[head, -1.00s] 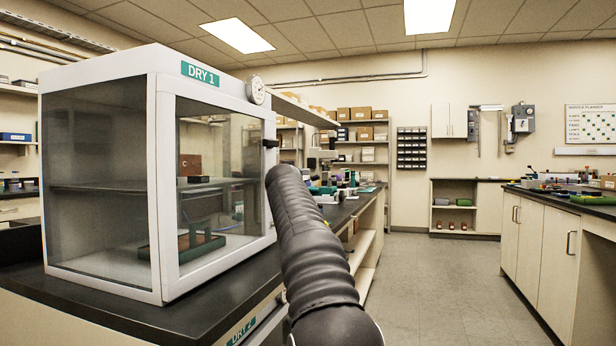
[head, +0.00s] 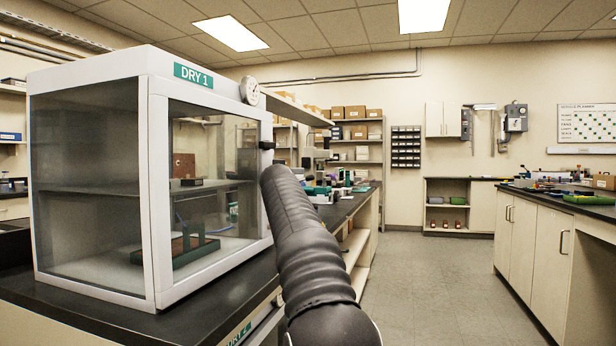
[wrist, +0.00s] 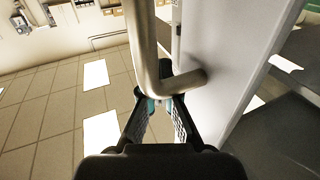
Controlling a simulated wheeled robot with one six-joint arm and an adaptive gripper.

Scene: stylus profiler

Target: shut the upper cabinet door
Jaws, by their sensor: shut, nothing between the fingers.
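The upper cabinet, a white box with glass panes and a green "DRY 1" label (head: 193,75), stands on the black counter at the left in the head view. Its white-framed glass door (head: 215,185) looks shut or nearly so; I cannot tell whether a gap is left. A dark part (head: 267,145) shows at its right edge. In the wrist view, a pale bent bar handle (wrist: 148,60) crosses in front of my gripper (wrist: 160,102), beside a white panel (wrist: 215,80). My gripper is shut and empty, close to the handle; contact is unclear. The head view does not show my gripper.
A lower cabinet with a "DRY 2" label (head: 238,332) is under the counter (head: 90,315). A round dial (head: 250,91) sits at the upper cabinet's top corner. The grey floor (head: 430,290) is clear up to the right-hand bench (head: 535,235).

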